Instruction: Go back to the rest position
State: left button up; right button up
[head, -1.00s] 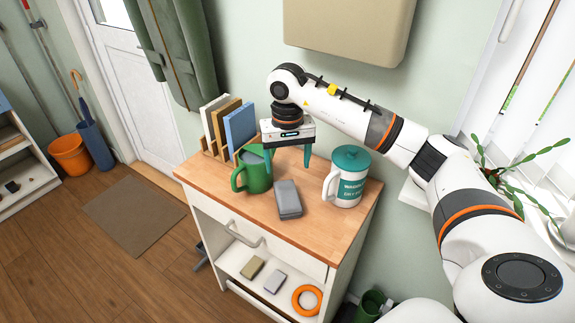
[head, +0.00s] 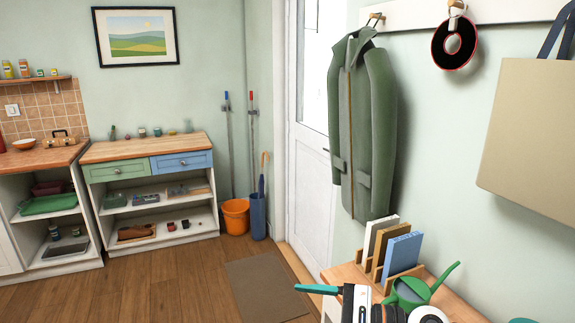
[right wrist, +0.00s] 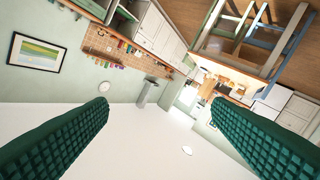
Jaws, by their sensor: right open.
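My right gripper (right wrist: 160,105) is open and empty, its two green ribbed fingers wide apart in the right wrist view. That view looks past the fingers at the ceiling and the tilted room. In the head view part of the right gripper (head: 318,289) shows at the bottom edge, one teal finger pointing left, in front of the wooden-topped cabinet. The rest of that arm is mostly cut off below. My left gripper is not in view.
A green watering can (head: 409,291) and a rack with boards (head: 400,254) stand on the cabinet top (head: 452,303) close to my right gripper. A green coat (head: 364,125) hangs behind. The floor (head: 185,285) at left is clear around a brown mat (head: 266,289).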

jog(key=w+d+m+t+h, duration=0.1)
jog(key=d+m+t+h, duration=0.3)
jog(key=m, duration=0.6)
jog(key=w+d+r+m+t+h, duration=0.1)
jog(key=d+m+t+h, duration=0.1)
jog(key=m+t, duration=0.7)
jog(key=w+d+m+t+h, duration=0.1)
jog(key=d+m+t+h, duration=0.2)
jog(key=m, duration=0.9)
jog(key=s+d+f+m+g+h, duration=0.3)
jog(key=d+f+m+h, duration=0.15)
jog(key=f+m, duration=0.3)
jog(key=s+d+f+m+g+h, duration=0.35)
jog(key=f+m+h, duration=0.2)
jog(key=m, duration=0.25)
jog(key=s+f+m+g+y, duration=0.1)
jog(key=s+f+m+g, duration=0.4)
jog(key=s, duration=0.5)
jog(key=s+f+m+g+y, duration=0.1)
jog(key=s+f+m+g, duration=0.35)
jog(key=s+f, duration=0.4)
notch_tip(320, 180, down, 24)
jog(key=s+n+g, duration=0.1)
jog(key=s+g, duration=0.1)
jog(key=s+d+f, duration=0.2)
jog(key=s+f, duration=1.3)
jog(key=f, duration=0.1)
jog(key=shift+d+n+g, duration=0.3)
jog(key=shift+d+g, duration=0.05)
jog(key=shift+g, duration=0.05)
